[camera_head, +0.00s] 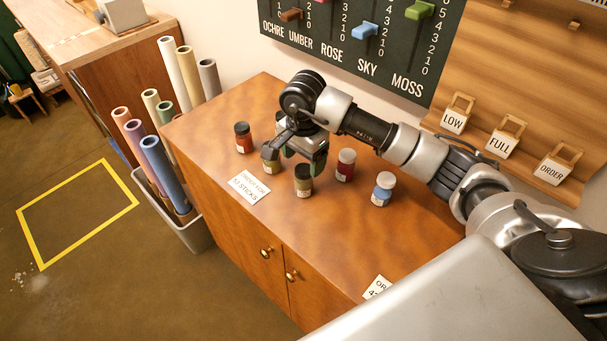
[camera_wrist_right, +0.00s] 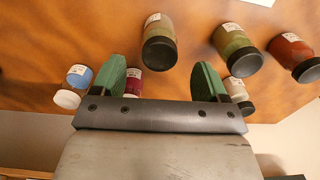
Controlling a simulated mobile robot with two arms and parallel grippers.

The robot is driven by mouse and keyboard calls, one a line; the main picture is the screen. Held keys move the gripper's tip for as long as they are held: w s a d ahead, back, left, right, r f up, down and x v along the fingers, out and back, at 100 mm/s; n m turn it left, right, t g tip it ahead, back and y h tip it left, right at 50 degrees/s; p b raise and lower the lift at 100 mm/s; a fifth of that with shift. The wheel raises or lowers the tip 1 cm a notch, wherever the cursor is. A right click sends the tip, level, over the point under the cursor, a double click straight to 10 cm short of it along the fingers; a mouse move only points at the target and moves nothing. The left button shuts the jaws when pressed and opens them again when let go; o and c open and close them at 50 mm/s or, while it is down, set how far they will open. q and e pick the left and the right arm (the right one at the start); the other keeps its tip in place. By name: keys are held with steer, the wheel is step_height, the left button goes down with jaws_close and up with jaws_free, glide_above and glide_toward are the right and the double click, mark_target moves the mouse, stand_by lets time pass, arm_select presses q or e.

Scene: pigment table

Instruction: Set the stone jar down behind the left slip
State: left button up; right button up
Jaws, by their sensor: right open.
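The left slip (camera_head: 249,187) is a white card on the table's front left. A khaki jar with a black lid (camera_head: 270,158) stands just behind it, partly covered by my right gripper (camera_head: 303,157). A darker olive jar with a black lid (camera_head: 303,181) stands to the right of the slip. I cannot tell which jar is the stone one. My right gripper is open and empty above the jars. In the right wrist view the olive jar (camera_wrist_right: 158,40) shows beyond the gap between the green fingertips, the khaki jar (camera_wrist_right: 234,45) to its right. My left gripper is out of view.
A red-brown jar (camera_head: 242,139) stands at the left, a rose jar (camera_head: 346,165) and a blue jar (camera_head: 383,190) at the right. Another jar (camera_wrist_right: 240,93) is half hidden behind a finger. A second slip (camera_head: 376,287) lies at the front edge.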

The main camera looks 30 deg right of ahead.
step_height(320, 180, up, 5)
steer(key=shift+r+b, duration=0.1)
steer(key=shift+b, duration=0.3)
stand_by(0.4)
